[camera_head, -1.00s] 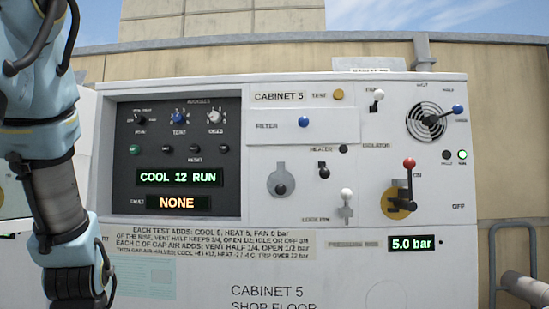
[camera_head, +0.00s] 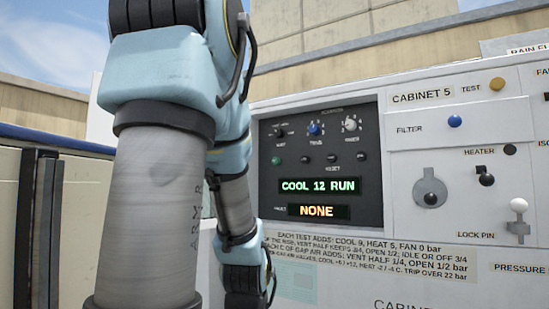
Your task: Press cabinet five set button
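The cabinet five front (camera_head: 405,220) stands at the right, with the label "CABINET 5" at its top. Its dark control panel (camera_head: 270,190) shows just right of my arm. The panel has several knobs along its top, one of them blue (camera_head: 314,129). Below them is a row of small round buttons, a green one (camera_head: 277,160) and several dark ones (camera_head: 331,158). Their small labels are too blurred to tell which is set. The displays read "COOL 12 RUN" (camera_head: 318,186) and "NONE" (camera_head: 318,211). My arm hangs left of the panel; my gripper is below the picture's edge.
To the right are a yellow test button (camera_head: 497,84), a blue filter knob (camera_head: 455,121), a black heater knob (camera_head: 486,179) and a white lock pin (camera_head: 518,205). A beige wall (camera_head: 390,55) runs behind.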

